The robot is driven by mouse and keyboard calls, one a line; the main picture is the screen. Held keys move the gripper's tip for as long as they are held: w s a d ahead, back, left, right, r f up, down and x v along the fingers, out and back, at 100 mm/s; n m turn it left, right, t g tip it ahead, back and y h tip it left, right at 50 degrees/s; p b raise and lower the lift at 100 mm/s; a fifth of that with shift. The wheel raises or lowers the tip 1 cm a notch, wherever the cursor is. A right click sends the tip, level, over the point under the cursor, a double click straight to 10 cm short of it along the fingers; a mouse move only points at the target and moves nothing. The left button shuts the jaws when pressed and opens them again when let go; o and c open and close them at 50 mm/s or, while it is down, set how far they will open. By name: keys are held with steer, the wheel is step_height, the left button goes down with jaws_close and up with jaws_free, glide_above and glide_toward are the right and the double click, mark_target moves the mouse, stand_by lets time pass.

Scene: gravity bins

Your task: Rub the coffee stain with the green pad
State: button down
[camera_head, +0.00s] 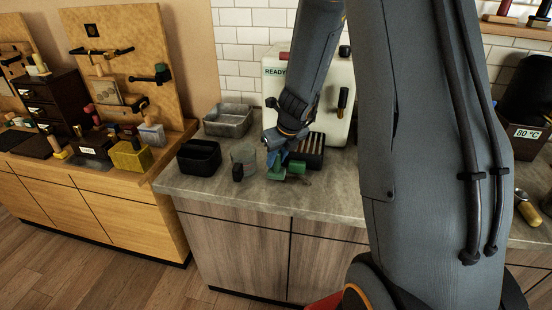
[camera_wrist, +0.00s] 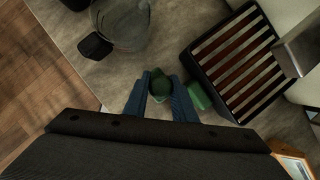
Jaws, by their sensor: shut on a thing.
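My gripper (camera_head: 281,160) is low over the grey counter, in front of the white machine. In the wrist view its blue fingers (camera_wrist: 160,90) are closed around a dark green rounded part, which I take for the green pad's grip (camera_wrist: 160,82). In the head view, the green pad (camera_head: 277,174) shows at the fingertips, on or just above the counter. A brighter green piece (camera_wrist: 199,95) shows right of the fingers in the wrist view; I cannot tell whether it belongs to the pad. I cannot make out the coffee stain; the gripper and pad may hide it.
A glass jug (camera_head: 243,157) with a black handle stands just left of my gripper. A slatted black tray (camera_wrist: 230,65) is close on the right. A black open container (camera_head: 199,157) and a metal pan (camera_head: 228,120) stand farther left. The white machine (camera_head: 274,92) is behind.

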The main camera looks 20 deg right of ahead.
steer(key=shift+f+b, duration=0.6)
stand_by(0.5)
steer(key=shift+s+d, duration=0.1)
steer(key=shift+d, duration=0.05)
steer(key=shift+s+d+r+b, duration=0.1)
steer(key=shift+s+d+b, duration=0.1)
steer(key=shift+s+d, duration=0.3)
steer(key=shift+s+d+b, duration=0.15)
steer(key=shift+s+d, duration=0.15)
steer(key=shift+d, duration=0.35)
steer(key=shift+d, duration=0.1)
steer(key=shift+s+d+b, duration=0.5)
steer(key=shift+s+d, duration=0.35)
steer(key=shift+d, duration=0.3)
steer(key=shift+s+d, duration=0.1)
steer(key=shift+s+d, duration=0.4)
steer(key=shift+d, duration=0.2)
steer(key=shift+s+d, duration=0.35)
steer(key=shift+d, duration=0.2)
